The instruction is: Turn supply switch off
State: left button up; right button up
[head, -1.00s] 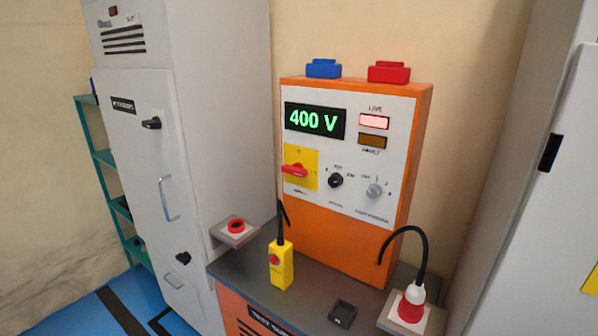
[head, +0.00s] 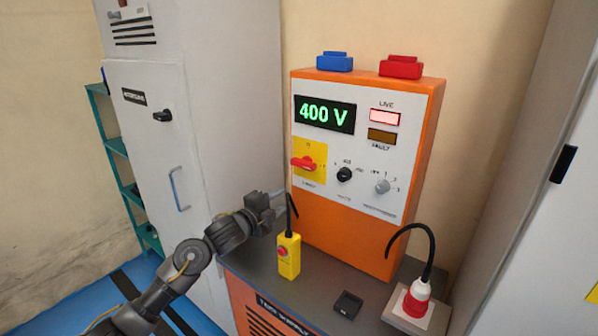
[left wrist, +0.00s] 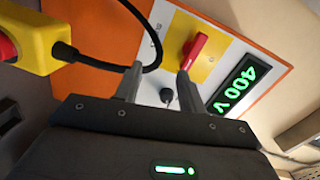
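The supply switch (head: 303,163) is a red handle on a yellow plate, on the front of the orange test supply (head: 345,235). In the head view its handle lies roughly level. The display (head: 325,114) reads 400 V and the LIVE lamp (head: 384,117) is lit. My left gripper (head: 284,196) is below and in front of the switch, apart from it. In the left wrist view, my left gripper (left wrist: 157,78) has its fingers apart and empty, and the switch handle (left wrist: 194,50) shows beyond the fingertips. My right gripper is not in view.
A yellow pendant (head: 289,256) with a red button and black cable stands close below my left gripper. The cable (left wrist: 153,25) arcs near the fingers in the wrist view. Two knobs (head: 344,174) (head: 382,187) sit right of the switch. A red plug (head: 416,299) is at the bench's right.

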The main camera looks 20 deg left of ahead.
aim_at(300, 166)
pick_arm(q)
notch_tip(300, 166, up, 6)
jog(key=w+m+h, duration=0.1)
jog(key=w+m, duration=0.1)
jog(key=shift+t, duration=0.3)
jog(key=p+x, duration=0.1)
jog(key=x, duration=0.2)
jog(key=p+x, duration=0.1)
jog(key=x, duration=0.5)
jog(key=shift+w+a+p, duration=0.2)
jog(key=shift+a+p, duration=0.1)
jog(key=shift+p, duration=0.1)
jog(key=shift+x, duration=0.8)
jog(key=shift+f, duration=0.1)
grip_shut()
